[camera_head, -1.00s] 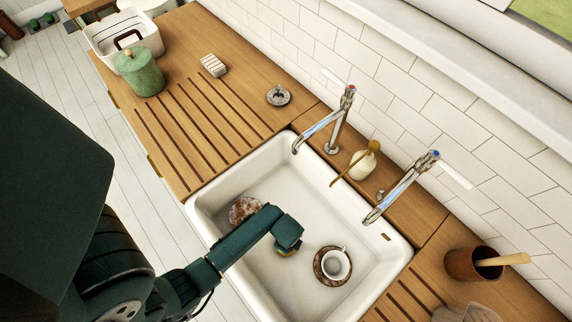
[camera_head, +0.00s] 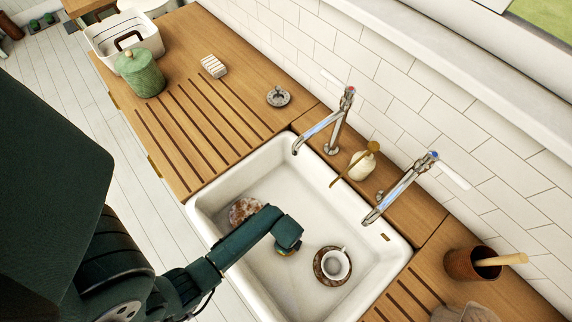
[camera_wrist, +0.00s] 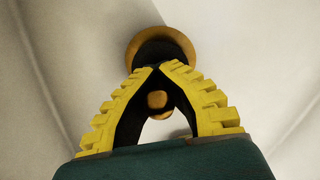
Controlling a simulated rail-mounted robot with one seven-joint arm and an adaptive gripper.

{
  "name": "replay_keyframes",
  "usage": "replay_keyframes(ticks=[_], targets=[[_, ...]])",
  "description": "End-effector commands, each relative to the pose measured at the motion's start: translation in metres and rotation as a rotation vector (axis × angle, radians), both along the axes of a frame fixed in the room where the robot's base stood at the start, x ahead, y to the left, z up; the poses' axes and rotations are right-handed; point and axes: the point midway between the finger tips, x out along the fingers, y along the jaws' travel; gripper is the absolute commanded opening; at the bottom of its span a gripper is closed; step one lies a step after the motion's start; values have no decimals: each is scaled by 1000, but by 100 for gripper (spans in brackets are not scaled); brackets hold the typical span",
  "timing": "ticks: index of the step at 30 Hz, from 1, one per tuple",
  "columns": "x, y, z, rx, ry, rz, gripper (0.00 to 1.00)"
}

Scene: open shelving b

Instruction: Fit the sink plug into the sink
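The white sink (camera_head: 300,190) is set into the wooden worktop. My gripper (camera_head: 290,249) is low inside it, near the middle of the basin floor, and also shows in the wrist view (camera_wrist: 158,70). Its yellow-padded fingers meet at the tips. A brass knob, seemingly the top of the sink plug (camera_wrist: 157,100), shows between the fingers, and the tips appear closed around its neck. Beyond the tips is a brass ring (camera_wrist: 133,50) with a dark centre. I cannot tell whether this ring is the plug's flange or the drain. In the head view my gripper hides most of this spot.
A cup (camera_head: 336,264) on a brown saucer (camera_head: 322,276) stands in the sink at right; a brown patterned plate (camera_head: 243,210) lies at left. Two taps (camera_head: 334,122) (camera_head: 402,186) reach over the back rim, with a soap bottle (camera_head: 363,166) between them.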

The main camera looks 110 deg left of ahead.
Motion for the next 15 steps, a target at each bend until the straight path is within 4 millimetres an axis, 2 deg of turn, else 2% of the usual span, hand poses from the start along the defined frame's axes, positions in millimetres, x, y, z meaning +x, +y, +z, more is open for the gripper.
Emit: replay_keyframes(ticks=[15], targets=[[0,0,-8,0,0,0,0]])
